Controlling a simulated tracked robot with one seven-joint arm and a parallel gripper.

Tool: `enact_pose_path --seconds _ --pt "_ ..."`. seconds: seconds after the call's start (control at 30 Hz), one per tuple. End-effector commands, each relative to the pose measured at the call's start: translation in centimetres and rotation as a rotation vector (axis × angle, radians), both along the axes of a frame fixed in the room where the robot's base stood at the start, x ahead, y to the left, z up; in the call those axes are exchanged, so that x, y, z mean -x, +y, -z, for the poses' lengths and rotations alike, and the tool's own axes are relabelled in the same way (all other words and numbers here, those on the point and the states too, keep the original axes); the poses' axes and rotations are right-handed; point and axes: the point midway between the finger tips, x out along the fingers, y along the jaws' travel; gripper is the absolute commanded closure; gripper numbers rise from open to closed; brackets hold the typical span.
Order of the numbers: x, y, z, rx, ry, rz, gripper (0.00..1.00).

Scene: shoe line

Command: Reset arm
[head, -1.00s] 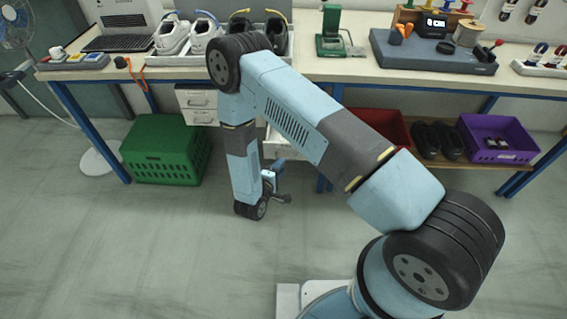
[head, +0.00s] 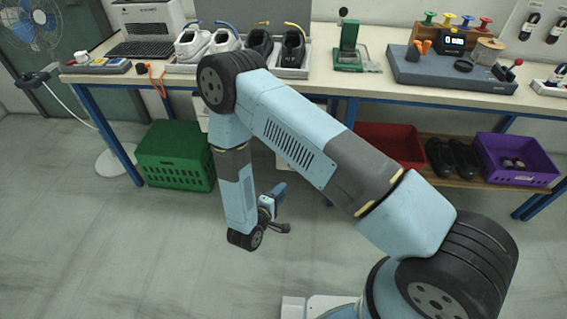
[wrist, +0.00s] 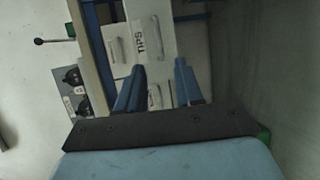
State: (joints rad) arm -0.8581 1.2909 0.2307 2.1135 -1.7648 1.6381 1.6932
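My arm is bent over at the elbow in the head view, with its forearm hanging down in front of the bench. My gripper (head: 276,192) is out over the open floor, clear of the bench, and holds nothing that I can see. In the wrist view my gripper (wrist: 157,68) shows two blue fingers spread apart with an empty gap between them. White drawers (wrist: 128,42), one marked TIPS, show beyond the fingers.
The workbench (head: 225,82) carries white shoes (head: 192,45), black shoes (head: 293,48) and a grey board (head: 440,75). Below are a green crate (head: 176,160), a red bin (head: 390,140) and a purple crate (head: 515,160).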

Motion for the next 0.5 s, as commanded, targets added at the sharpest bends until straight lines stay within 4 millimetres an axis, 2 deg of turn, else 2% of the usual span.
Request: enact_pose_path --seconds 0.17,0.27,0.37,0.5 --pt "-0.1 0.0 -0.1 0.0 0.0 0.002 0.64" --pt "-0.6 -0.3 -1.0 0.004 -0.002 0.023 0.64" --pt "-1.8 -1.0 -3.0 0.014 -0.004 0.073 0.64" --pt "-3.9 -2.8 -7.4 0.032 0.003 0.183 0.64"
